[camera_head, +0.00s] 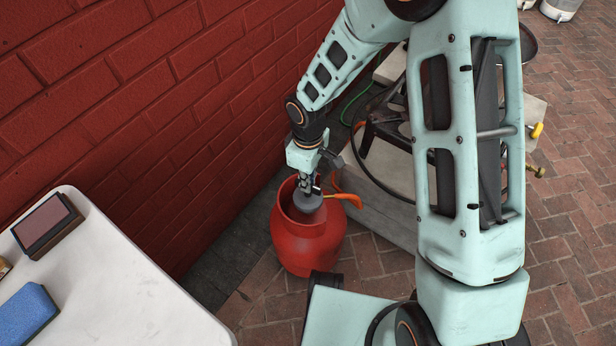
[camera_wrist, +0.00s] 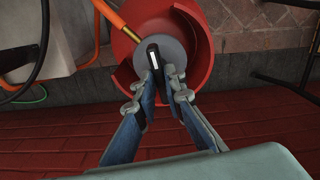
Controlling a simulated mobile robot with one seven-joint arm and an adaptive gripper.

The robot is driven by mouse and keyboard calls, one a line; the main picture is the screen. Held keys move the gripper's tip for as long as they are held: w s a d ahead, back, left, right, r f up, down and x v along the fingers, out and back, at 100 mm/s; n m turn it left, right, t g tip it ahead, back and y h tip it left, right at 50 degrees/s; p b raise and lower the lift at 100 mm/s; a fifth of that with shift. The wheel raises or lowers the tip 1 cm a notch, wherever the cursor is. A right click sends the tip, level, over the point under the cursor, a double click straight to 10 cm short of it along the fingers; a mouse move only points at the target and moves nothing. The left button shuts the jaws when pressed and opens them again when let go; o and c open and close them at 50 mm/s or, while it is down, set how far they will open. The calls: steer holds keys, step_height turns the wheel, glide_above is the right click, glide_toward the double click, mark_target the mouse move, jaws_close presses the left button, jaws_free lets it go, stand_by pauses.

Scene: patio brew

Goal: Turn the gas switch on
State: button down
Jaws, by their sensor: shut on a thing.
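The red gas cylinder (camera_head: 305,246) stands on the ground by the brick wall. A round grey regulator (camera_head: 309,204) sits inside its collar, with an orange hose (camera_head: 346,199) leading off to the right. In the wrist view the gas switch (camera_wrist: 152,54) is a small black lever with a white stripe on top of the grey disc (camera_wrist: 184,50). My gripper (camera_head: 308,187) reaches down over the regulator from above. In the wrist view its fingertips (camera_wrist: 162,74) are closed together on the near end of the switch. The switch's lower part is hidden by the fingers.
A white table (camera_head: 125,285) at the left holds a blue sponge (camera_head: 24,316) and a dark-framed block (camera_head: 46,224). A brick wall (camera_head: 150,110) rises behind the cylinder. A concrete block (camera_head: 385,213) with a black burner frame (camera_head: 385,130) stands close on the right.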

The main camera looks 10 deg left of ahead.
steer(key=n+p, duration=0.1)
steer(key=n, duration=0.2)
steer(key=shift+r+n, duration=0.1)
steer(key=shift+n, duration=0.2)
steer(key=shift+n+p, duration=0.85)
steer(key=shift+n, duration=0.65)
steer(key=c, duration=2)
jaws_free()
step_height(320, 180, up, 12)
steer(key=shift+f, duration=0.1)
